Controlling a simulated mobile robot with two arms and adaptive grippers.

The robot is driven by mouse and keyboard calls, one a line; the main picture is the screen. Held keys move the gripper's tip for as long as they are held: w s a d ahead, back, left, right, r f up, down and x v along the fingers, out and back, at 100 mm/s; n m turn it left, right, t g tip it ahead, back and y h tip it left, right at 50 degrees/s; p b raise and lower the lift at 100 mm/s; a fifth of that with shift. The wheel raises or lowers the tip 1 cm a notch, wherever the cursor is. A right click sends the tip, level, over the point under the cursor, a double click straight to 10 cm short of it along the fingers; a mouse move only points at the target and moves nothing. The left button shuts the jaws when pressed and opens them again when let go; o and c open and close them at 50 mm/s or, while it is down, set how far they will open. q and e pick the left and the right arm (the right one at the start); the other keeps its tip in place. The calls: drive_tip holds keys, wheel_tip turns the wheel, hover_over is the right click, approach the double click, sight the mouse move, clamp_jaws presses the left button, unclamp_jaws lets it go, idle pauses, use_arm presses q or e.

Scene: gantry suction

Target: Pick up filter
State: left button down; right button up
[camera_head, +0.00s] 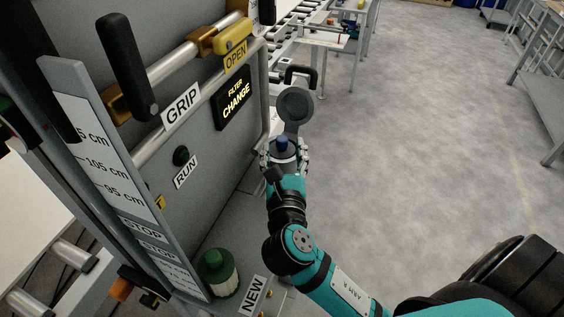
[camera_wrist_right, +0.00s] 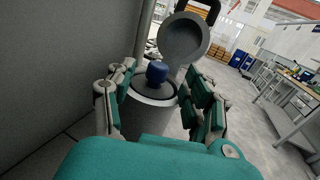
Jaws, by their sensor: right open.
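A blue-topped filter (camera_head: 283,142) sits in an open grey cylindrical housing on the side of the machine; its blue knob (camera_wrist_right: 157,71) shows in the right wrist view inside the housing (camera_wrist_right: 150,118). The round lid (camera_head: 295,105) stands swung up behind it. My right gripper (camera_head: 286,158) is open, its fingers on either side of the housing, also seen in the right wrist view (camera_wrist_right: 160,98). I cannot tell whether the fingers touch it. A second filter, white with a green top (camera_head: 217,270), stands beside the NEW label. My left gripper is not in view.
The grey machine panel (camera_head: 215,150) rises close on the left, with a GRIP label, a yellow OPEN tag (camera_head: 233,55) and a lit FILTER CHANGE display (camera_head: 234,97). A height scale (camera_head: 105,170) stands at left. Open floor (camera_head: 420,150) lies to the right.

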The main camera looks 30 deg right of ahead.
sight(282, 145)
drive_tip(key=b+x, duration=0.1)
drive_tip(key=x, duration=0.3)
drive_tip(key=shift+f+b, duration=0.2)
drive_tip(key=shift+b, duration=0.1)
drive_tip(key=shift+w+d, duration=0.1)
drive_tip(key=shift+w, duration=0.2)
drive_tip(key=shift+r, duration=0.1)
drive_tip(key=shift+s, duration=0.1)
drive_tip(key=shift+c, duration=0.3)
clamp_jaws()
